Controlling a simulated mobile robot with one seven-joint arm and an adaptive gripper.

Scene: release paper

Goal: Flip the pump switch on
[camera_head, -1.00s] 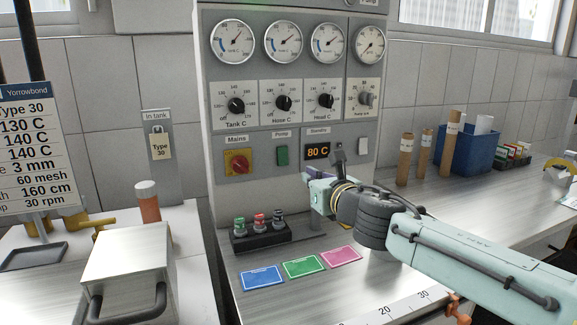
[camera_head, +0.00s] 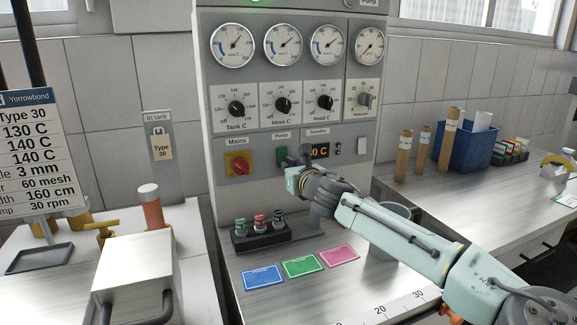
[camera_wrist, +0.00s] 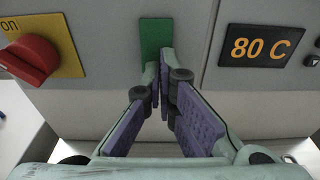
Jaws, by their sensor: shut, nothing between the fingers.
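The pump switch (camera_head: 282,154) is a green rocker under the "Pump" label on the grey control panel (camera_head: 215,75). It also shows in the wrist view (camera_wrist: 155,36), top middle, directly ahead of the fingertips. My gripper (camera_head: 295,157) is at the panel, its tips at the switch's right side in the head view. In the wrist view my gripper (camera_wrist: 164,68) is shut and empty, its tips overlapping the lower part of the switch. I cannot tell whether they touch it. The hand hides part of the panel right of the switch.
The red mains knob (camera_head: 237,163) is left of the switch, also in the wrist view (camera_wrist: 30,60). The "80 C" display (camera_wrist: 262,46) is to the right. Below stand a black rack (camera_head: 250,241) and coloured cards (camera_head: 302,266) on the metal bench.

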